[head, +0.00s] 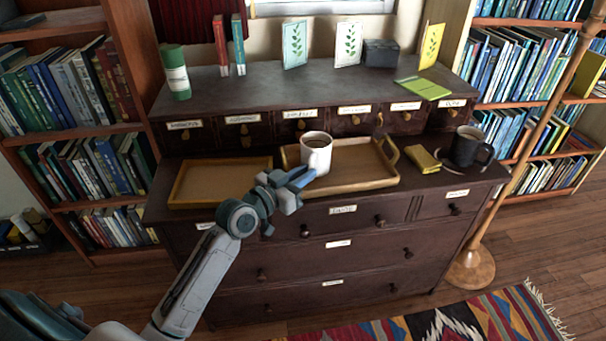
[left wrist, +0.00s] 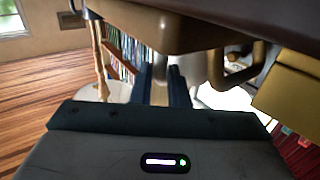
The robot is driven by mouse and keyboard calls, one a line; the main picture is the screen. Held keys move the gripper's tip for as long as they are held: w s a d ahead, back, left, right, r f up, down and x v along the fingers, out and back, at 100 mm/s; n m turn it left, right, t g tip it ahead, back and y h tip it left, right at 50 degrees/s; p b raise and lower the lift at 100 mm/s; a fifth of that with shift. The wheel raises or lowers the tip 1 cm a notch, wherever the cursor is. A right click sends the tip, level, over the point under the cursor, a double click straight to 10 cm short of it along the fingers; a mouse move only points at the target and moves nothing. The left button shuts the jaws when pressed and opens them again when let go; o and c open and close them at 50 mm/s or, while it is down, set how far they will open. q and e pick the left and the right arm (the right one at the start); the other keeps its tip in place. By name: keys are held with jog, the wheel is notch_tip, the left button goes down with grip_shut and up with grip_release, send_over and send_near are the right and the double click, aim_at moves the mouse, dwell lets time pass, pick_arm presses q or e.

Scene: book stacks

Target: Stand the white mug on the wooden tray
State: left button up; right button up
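The white mug (head: 317,158) is upright, with dark contents, over the left part of the handled wooden tray (head: 362,181) and seems to rest on it. My left gripper (head: 302,178) is at the near side of the mug, its tips close to the lower body. In the left wrist view its two blue fingers (left wrist: 159,88) are apart with a light gap between them. The tips hide the near lower side of the mug, and I cannot tell whether they touch it. My right gripper is not in view.
A second flat tray (head: 222,184) lies to the left, empty. A yellow block (head: 423,158) and a dark mug (head: 467,147) stand to the right. A row of small drawers (head: 298,124) rises behind. A lamp pole (head: 535,130) stands at the right.

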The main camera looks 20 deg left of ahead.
pick_arm(q)
jog(key=o, duration=0.3)
jog(key=shift+o, duration=0.2)
